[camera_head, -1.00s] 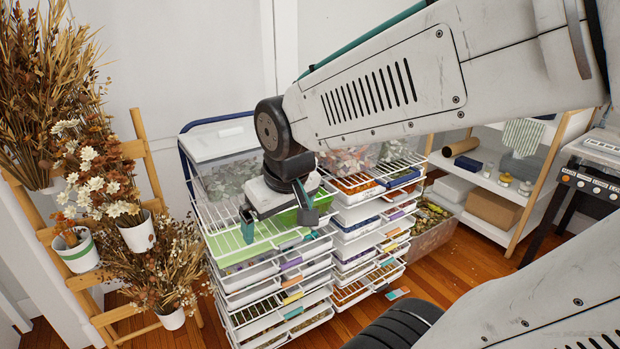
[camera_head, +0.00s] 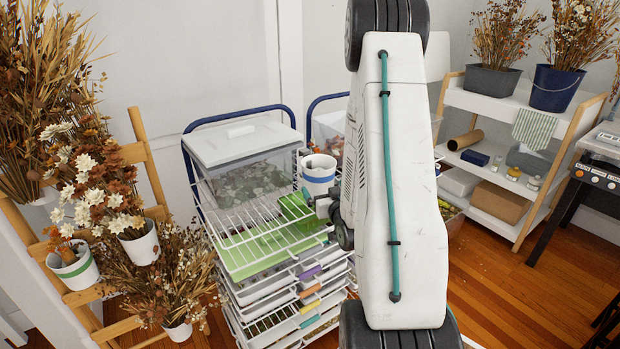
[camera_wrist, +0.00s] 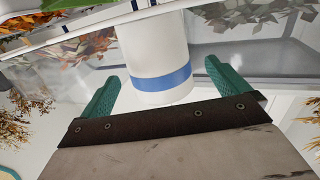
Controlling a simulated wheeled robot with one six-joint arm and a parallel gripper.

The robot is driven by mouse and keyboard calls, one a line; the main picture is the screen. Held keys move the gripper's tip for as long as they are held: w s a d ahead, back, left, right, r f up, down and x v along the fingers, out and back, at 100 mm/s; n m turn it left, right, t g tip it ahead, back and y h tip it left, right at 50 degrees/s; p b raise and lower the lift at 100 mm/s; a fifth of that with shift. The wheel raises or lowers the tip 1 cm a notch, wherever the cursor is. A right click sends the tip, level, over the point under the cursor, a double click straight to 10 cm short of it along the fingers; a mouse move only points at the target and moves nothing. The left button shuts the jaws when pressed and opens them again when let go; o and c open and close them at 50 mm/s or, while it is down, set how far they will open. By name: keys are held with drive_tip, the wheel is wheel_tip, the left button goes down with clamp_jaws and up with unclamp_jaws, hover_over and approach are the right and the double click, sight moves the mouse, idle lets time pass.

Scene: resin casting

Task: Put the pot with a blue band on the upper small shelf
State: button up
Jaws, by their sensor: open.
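In the wrist view the pot (camera_wrist: 155,55) shows between and just beyond the two green fingers. My gripper (camera_head: 322,203) is open next to the pot, with a finger on either side and gaps between. My arm hides part of the gripper in the head view. I cannot tell which surface is the small shelf; a white shelf unit (camera_head: 495,105) stands at the right.
The wire rack (camera_head: 265,235) holds green trays and a clear lidded bin (camera_head: 245,150) close to the pot. A pot with a green band (camera_head: 76,268) stands on the wooden ladder at the left. Dried-plant pots (camera_head: 555,88) occupy the shelf unit's top.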

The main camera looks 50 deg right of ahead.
drive_tip(key=shift+w+d+f, duration=0.15)
drive_tip(key=shift+w+d, duration=0.15)
drive_tip(key=shift+w, duration=0.2)
drive_tip(key=x, duration=0.7)
drive_tip(key=shift+s+d, duration=0.1)
drive_tip(key=shift+d, duration=0.15)
drive_tip(key=c, duration=1)
drive_tip(key=shift+o, duration=0.2)
